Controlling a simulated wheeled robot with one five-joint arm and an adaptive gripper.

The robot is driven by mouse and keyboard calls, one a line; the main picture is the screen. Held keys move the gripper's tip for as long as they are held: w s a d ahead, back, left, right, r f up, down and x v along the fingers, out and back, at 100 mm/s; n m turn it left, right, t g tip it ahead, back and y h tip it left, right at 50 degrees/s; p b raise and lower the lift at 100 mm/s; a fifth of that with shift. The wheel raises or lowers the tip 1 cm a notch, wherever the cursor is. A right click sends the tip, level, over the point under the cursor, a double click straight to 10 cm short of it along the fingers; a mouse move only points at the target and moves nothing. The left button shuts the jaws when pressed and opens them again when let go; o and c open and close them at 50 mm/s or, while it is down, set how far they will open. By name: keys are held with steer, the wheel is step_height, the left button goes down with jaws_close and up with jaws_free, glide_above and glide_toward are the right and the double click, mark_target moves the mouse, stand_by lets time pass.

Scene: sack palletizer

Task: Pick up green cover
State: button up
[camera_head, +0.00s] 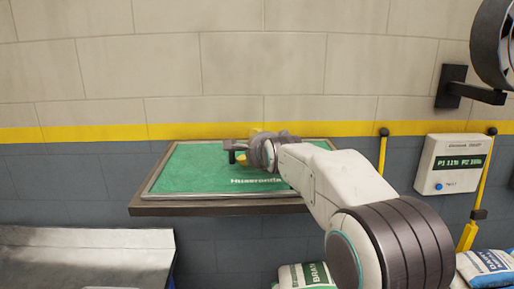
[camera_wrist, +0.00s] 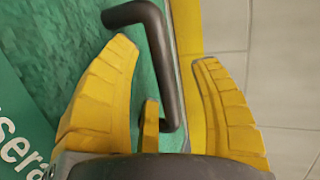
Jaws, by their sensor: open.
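The green cover (camera_head: 195,170) lies on a wooden shelf against the wall, with white lettering near its front edge. It also shows in the wrist view (camera_wrist: 80,45). A dark bent handle (camera_wrist: 157,48) stands on the cover, and its end shows in the head view (camera_head: 232,147). My gripper (camera_wrist: 165,56) is open, with yellow fingers on both sides of the handle and a visible gap from it. In the head view my gripper (camera_head: 246,155) is low over the cover's right part. My arm hides part of the cover there.
The wooden shelf edge (camera_head: 215,208) runs below the cover. A grey metal surface (camera_head: 85,265) is at lower left. A display box (camera_head: 453,165) and yellow posts are on the right. Sacks (camera_head: 485,266) lie at lower right. The wall is close behind the cover.

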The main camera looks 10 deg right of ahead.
steer(key=shift+w, duration=0.2)
steer(key=shift+c, duration=0.4)
steer(key=shift+f, duration=0.1)
jaws_close()
